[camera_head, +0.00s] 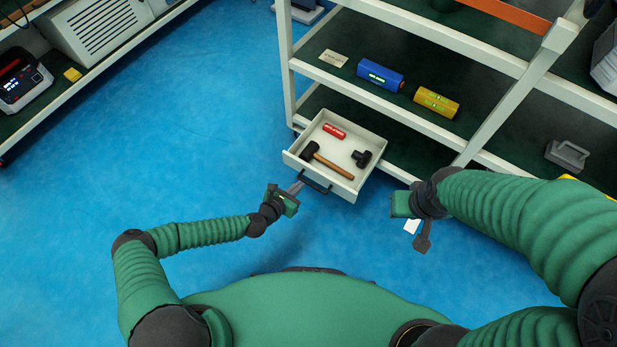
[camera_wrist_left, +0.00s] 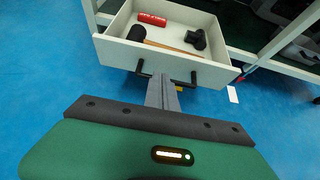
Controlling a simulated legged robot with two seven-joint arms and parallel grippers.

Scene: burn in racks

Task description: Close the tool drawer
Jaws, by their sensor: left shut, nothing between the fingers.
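The white tool drawer (camera_head: 318,176) is pulled out from the lower part of the rack and stands open. It holds a hammer with a wooden handle (camera_head: 332,166), a red cylinder (camera_head: 334,130) and a small black tool (camera_head: 362,158). Its dark handle (camera_head: 315,185) is on the front panel. My left gripper (camera_head: 298,187) is shut and empty, its fingertips close to the drawer front by the handle. In the left wrist view the fingers (camera_wrist_left: 162,92) reach the handle (camera_wrist_left: 168,78); whether they touch it I cannot tell. My right gripper (camera_head: 422,240) hangs right of the drawer, its jaws unclear.
The rack (camera_head: 410,107) has a blue device (camera_head: 380,75) and a yellow device (camera_head: 436,102) on the shelf above the drawer. A slanted rack post (camera_head: 510,98) rises at right. Another bench with equipment (camera_head: 100,32) stands at upper left. Blue floor around the drawer front is clear.

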